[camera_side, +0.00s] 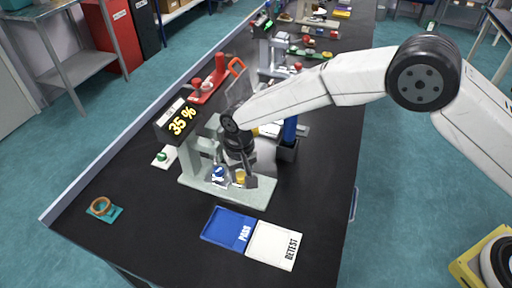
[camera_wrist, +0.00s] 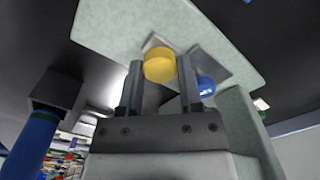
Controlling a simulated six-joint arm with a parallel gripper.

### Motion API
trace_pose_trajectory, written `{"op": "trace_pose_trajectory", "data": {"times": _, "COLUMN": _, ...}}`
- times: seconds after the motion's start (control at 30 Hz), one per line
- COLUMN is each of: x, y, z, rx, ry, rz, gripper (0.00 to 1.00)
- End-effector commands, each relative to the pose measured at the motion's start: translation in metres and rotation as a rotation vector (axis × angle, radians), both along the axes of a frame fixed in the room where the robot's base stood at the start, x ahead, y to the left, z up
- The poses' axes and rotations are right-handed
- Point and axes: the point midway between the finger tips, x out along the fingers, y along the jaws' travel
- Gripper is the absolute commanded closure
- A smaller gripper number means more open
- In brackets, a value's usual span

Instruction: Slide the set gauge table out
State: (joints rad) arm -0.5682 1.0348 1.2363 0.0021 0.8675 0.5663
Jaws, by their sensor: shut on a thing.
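The rheometer (camera_side: 199,152) has a pale green frame and base, with a display reading 35 %. On its base is a yellow round knob (camera_side: 240,177), also seen in the wrist view (camera_wrist: 159,66). A flat grey plate (camera_wrist: 208,63) shows beside and under the knob; I take it to be the gauge table, though it is partly hidden. A blue round piece (camera_wrist: 205,86) sits at the plate's near side; it shows in the side view too (camera_side: 218,174). My gripper (camera_wrist: 160,72) points down over the base, its fingers shut on the yellow knob.
A blue PASS tray (camera_side: 223,228) and a white RETEST tray (camera_side: 273,246) lie in front of the base. A dark holder with a blue cylinder (camera_side: 290,130) stands close at right. A teal piece with an orange ring (camera_side: 103,208) lies at left. Black bench between is clear.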

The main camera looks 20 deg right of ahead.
Motion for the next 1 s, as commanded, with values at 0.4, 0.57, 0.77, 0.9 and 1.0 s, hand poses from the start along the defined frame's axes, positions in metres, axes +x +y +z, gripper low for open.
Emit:
{"op": "trace_pose_trajectory", "data": {"times": 0.4, "x": -0.026, "y": -0.026, "z": 0.0, "rx": -0.003, "ry": 0.003, "rz": 0.0, "gripper": 1.0}}
{"op": "trace_pose_trajectory", "data": {"times": 0.57, "x": -0.037, "y": -0.037, "z": 0.0, "rx": -0.004, "ry": 0.005, "rz": -0.001, "gripper": 1.0}}
{"op": "trace_pose_trajectory", "data": {"times": 0.77, "x": -0.051, "y": -0.051, "z": 0.0, "rx": -0.004, "ry": 0.005, "rz": -0.001, "gripper": 1.0}}
{"op": "trace_pose_trajectory", "data": {"times": 0.9, "x": -0.062, "y": -0.062, "z": 0.0, "rx": -0.005, "ry": 0.005, "rz": -0.001, "gripper": 1.0}}
{"op": "trace_pose_trajectory", "data": {"times": 1.0, "x": -0.07, "y": -0.07, "z": -0.001, "rx": -0.005, "ry": 0.006, "rz": -0.001, "gripper": 1.0}}
